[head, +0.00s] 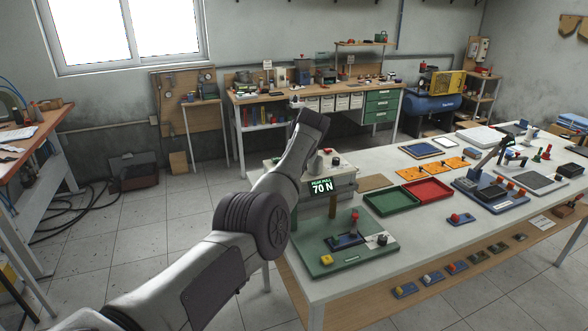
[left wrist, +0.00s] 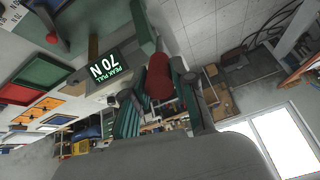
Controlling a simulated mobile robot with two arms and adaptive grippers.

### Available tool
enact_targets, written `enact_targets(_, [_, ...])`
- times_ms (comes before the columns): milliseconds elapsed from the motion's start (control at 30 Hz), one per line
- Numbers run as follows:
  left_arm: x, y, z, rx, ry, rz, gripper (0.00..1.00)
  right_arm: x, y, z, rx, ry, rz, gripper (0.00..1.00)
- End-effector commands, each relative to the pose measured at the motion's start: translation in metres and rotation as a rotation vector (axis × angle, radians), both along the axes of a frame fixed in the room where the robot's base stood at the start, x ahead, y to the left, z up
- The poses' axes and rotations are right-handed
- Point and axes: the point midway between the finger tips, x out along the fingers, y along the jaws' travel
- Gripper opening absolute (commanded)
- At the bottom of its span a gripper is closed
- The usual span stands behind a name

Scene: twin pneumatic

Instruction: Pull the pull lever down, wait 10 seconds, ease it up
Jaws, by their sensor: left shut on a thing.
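My left arm crosses the middle of the head view, and its gripper is hidden there behind the wrist. In the left wrist view my left gripper (left wrist: 160,72) is shut on a red grip (left wrist: 159,86), with a dark green finger on each side. This grip appears to be the pull lever's handle; the rest of the lever is hidden. My right gripper is in neither view.
A green board (head: 345,262) with a red-knobbed lever fixture (head: 353,224) lies on the near table corner. Green (head: 390,201) and red (head: 428,190) trays and a blue-based fixture (head: 490,192) stand to the right.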

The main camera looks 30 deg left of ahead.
Motion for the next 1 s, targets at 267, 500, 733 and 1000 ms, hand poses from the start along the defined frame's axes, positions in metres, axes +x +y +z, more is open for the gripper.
enact_targets(267, [0.0006,0.0012,0.0025,-0.011,0.006,0.001,0.00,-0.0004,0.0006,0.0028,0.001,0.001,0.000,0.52])
enact_targets(500, [0.0006,0.0014,0.0023,-0.010,0.007,0.001,0.00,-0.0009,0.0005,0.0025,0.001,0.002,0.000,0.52])
enact_targets(733, [0.0004,0.0011,0.0020,-0.010,0.007,0.001,0.52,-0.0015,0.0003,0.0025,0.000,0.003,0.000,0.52])
enact_targets(1000, [0.0002,0.0005,0.0020,-0.011,0.009,0.001,0.52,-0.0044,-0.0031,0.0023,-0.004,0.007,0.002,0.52])
